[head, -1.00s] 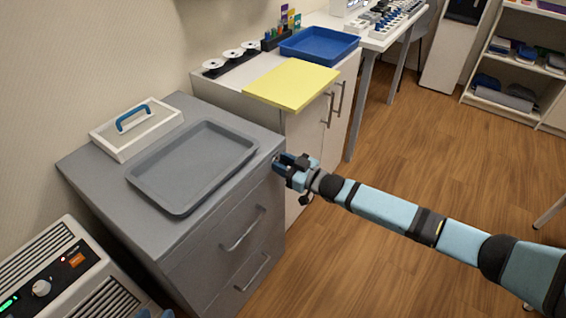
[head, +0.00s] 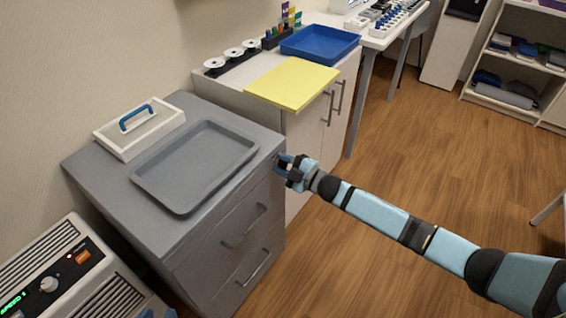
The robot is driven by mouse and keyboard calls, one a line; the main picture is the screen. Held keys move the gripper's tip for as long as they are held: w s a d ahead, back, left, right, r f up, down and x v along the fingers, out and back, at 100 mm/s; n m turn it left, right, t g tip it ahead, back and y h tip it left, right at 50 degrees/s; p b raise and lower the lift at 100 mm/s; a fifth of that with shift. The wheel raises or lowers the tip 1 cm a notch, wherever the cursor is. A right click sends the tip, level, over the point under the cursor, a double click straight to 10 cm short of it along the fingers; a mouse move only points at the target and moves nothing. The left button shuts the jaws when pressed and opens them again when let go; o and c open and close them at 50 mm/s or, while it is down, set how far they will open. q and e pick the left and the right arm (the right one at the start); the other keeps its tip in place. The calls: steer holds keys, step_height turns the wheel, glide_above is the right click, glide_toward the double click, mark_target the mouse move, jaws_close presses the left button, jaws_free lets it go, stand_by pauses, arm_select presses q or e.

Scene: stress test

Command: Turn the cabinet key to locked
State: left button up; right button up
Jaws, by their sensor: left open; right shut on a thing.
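The grey cabinet (head: 222,228) stands left of centre, with drawers and bar handles on its front. My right gripper (head: 280,165) is at the upper right corner of that front, its fingers pointing at the face. It is shut on the cabinet key, which its fingers hide. The lock and the key's angle cannot be made out. My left gripper (head: 158,314) barely shows at the bottom edge; its tips look apart and empty, and the rest is cut off.
A grey tray (head: 183,208) and a white box with a blue handle (head: 113,143) sit on the cabinet top. A yellow board (head: 293,83) overhangs the white cabinet (head: 300,150) behind. A control unit (head: 70,268) stands at lower left.

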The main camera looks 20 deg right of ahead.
steer(key=n, duration=0.3)
steer(key=shift+f+n, duration=0.1)
steer(key=shift+n, duration=0.2)
arm_select(q)
steer(key=shift+d+f+b, duration=0.1)
steer(key=shift+d+b, duration=0.05)
steer(key=shift+b, duration=0.35)
arm_select(e)
steer(key=shift+n, duration=1.5)
steer(key=o, duration=0.9)
steer(key=shift+s, duration=0.1)
arm_select(q)
steer(key=shift+a+p, duration=0.2)
steer(key=shift+p, duration=0.6)
arm_select(e)
steer(key=v, duration=1.3)
steer(key=shift+s+d, duration=0.25)
arm_select(q)
steer(key=shift+d+r, duration=0.1)
steer(key=shift+r, duration=0.15)
